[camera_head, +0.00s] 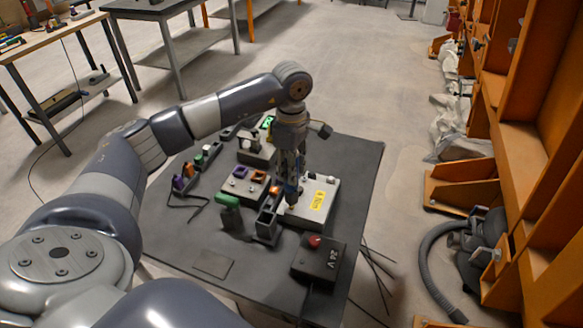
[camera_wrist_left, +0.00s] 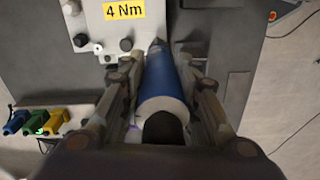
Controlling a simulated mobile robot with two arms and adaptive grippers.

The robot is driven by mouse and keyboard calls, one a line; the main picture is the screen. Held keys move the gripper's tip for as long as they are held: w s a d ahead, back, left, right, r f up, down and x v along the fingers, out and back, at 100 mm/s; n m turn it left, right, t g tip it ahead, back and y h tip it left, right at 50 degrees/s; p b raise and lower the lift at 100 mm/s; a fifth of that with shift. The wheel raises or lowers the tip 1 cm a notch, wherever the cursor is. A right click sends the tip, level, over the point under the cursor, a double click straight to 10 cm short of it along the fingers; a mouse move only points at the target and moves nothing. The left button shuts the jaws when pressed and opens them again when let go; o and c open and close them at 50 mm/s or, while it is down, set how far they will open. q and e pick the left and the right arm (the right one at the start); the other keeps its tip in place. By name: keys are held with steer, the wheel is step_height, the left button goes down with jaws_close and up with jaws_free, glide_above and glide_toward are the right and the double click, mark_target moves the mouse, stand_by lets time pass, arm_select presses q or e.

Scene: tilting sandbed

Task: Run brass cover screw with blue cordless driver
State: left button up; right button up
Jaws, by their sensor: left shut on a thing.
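My left gripper (camera_head: 289,182) points down over the table and is shut on the blue cordless driver (camera_wrist_left: 164,82). In the left wrist view the driver lies between the two fingers, with a pale band and dark end towards the camera. Its dark tip points at the edge of a light grey box (camera_wrist_left: 91,20) with a yellow "4 Nm" label (camera_wrist_left: 123,9). Dark and pale round heads (camera_wrist_left: 126,44) sit along the box's edge. I cannot tell which is the brass screw, or whether the tip touches one. My right gripper is out of view.
A black box with a red button (camera_head: 315,241) stands at the table's near right. A green-topped tool (camera_head: 228,201) stands left of the gripper, with several small coloured parts behind it. The dark table (camera_head: 355,165) is bare at its right. Orange shelving (camera_head: 540,130) stands further right.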

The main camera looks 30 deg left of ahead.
arm_select(q)
steer(key=shift+s+f, duration=0.1)
steer(key=shift+w+r+p, duration=0.2)
steer(key=shift+r+p, duration=0.55)
steer(key=shift+r, duration=0.4)
steer(key=shift+r+p, duration=1)
steer(key=shift+r, duration=1)
